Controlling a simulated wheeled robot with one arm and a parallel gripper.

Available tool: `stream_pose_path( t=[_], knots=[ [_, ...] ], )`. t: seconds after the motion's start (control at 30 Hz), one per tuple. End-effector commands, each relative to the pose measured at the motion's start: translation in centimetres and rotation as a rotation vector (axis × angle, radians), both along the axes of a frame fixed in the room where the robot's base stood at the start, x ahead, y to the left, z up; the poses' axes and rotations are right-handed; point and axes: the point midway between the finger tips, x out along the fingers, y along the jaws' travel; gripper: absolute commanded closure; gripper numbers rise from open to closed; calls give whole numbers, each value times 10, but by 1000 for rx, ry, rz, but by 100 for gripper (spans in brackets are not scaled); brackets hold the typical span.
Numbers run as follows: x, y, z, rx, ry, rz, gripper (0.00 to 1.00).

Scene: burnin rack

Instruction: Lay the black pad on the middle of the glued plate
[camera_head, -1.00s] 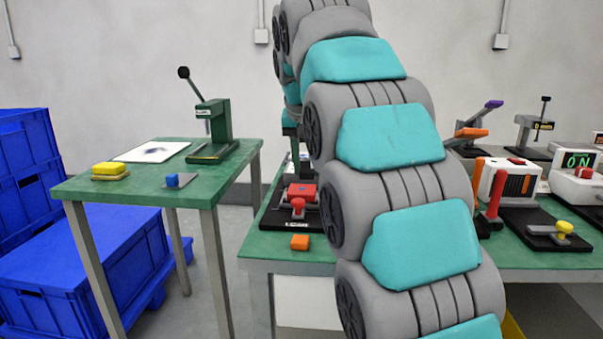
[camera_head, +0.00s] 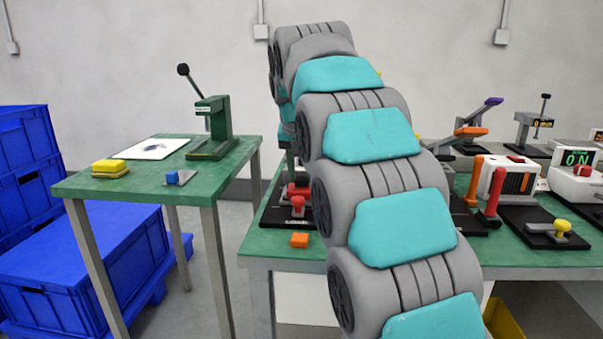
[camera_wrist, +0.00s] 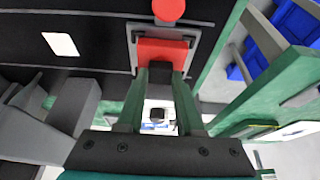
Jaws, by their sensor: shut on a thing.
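In the wrist view my gripper (camera_wrist: 163,72) has its green fingers closed on a small dark piece (camera_wrist: 160,73), which looks like the black pad. It is mostly hidden between the fingertips. Beyond the tips is a red block (camera_wrist: 163,48) on a grey metal mount, with a red round knob (camera_wrist: 168,10) past it. In the head view my arm hides the gripper and the piece. A white sheet-like plate with a dark smear (camera_head: 155,148) lies on the left green table. I cannot tell whether this is the glued plate.
An orange block (camera_head: 299,240) lies at the right bench's front edge. Several devices fill that bench. Blue crates (camera_head: 70,275) stand at left.

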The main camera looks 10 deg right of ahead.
Motion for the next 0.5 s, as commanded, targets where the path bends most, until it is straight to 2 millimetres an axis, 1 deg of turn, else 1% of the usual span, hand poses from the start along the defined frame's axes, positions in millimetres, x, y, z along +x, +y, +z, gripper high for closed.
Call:
stream_pose_path(
  t=[0.27,0.4,0.43,0.5],
  knots=[
    [0,0,-1,0,0,-1,100],
    [0,0,-5,0,0,-1,100],
    [0,0,-4,0,-1,-1,61],
    [0,0,-4,0,0,-1,54]
  ],
)
